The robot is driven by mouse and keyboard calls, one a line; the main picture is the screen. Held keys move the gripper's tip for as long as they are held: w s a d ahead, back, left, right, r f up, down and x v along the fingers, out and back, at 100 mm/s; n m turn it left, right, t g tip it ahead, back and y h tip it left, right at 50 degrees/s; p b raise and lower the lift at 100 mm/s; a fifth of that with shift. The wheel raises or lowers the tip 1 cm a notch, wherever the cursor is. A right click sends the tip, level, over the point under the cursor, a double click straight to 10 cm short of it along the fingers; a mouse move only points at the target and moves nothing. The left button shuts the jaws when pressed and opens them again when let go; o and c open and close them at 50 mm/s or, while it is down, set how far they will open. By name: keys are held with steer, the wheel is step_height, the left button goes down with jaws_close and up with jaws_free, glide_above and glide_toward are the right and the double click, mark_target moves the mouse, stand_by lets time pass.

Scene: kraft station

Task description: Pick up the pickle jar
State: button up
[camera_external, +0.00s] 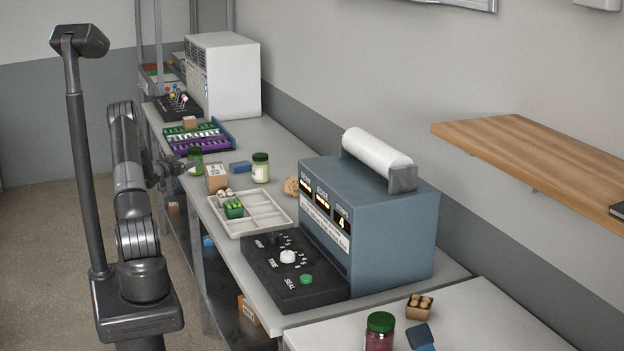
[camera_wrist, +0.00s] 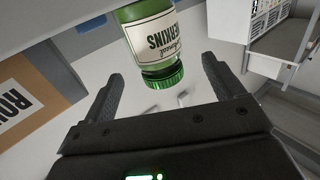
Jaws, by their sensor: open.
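The pickle jar, with a green lid, green contents and a white label reading GHERKINS, shows upside down in the wrist view (camera_wrist: 150,38). It appears to be the green-lidded jar on the bench's left edge in the external view (camera_external: 195,160). My gripper (camera_external: 178,170) is beside it at the bench edge. In the wrist view my gripper (camera_wrist: 160,72) is open, with a finger on each side of the lid's end of the jar and visible gaps between. The fingers are not closed on anything.
A cardboard box (camera_external: 216,178) stands close to the jar. A white divided tray (camera_external: 238,226) is in front; a purple and green rack (camera_external: 195,137) is behind.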

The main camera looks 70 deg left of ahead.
mark_target(198, 153)
steer(key=x, duration=0.8)
steer(key=shift+d+f, duration=0.15)
steer(key=shift+f, duration=0.1)
steer(key=c, duration=1.4)
steer(key=shift+r, duration=0.15)
steer(key=shift+r, duration=0.65)
step_height(198, 153, up, 3)
steer(key=shift+f, duration=0.15)
steer(key=w+d+r, duration=0.2)
steer(key=d, duration=0.1)
steer(key=w+d+r, duration=0.2)
steer(key=d, duration=0.1)
steer(key=w+d+r, duration=0.2)
steer(key=d, duration=0.2)
steer(key=shift+r, duration=0.4)
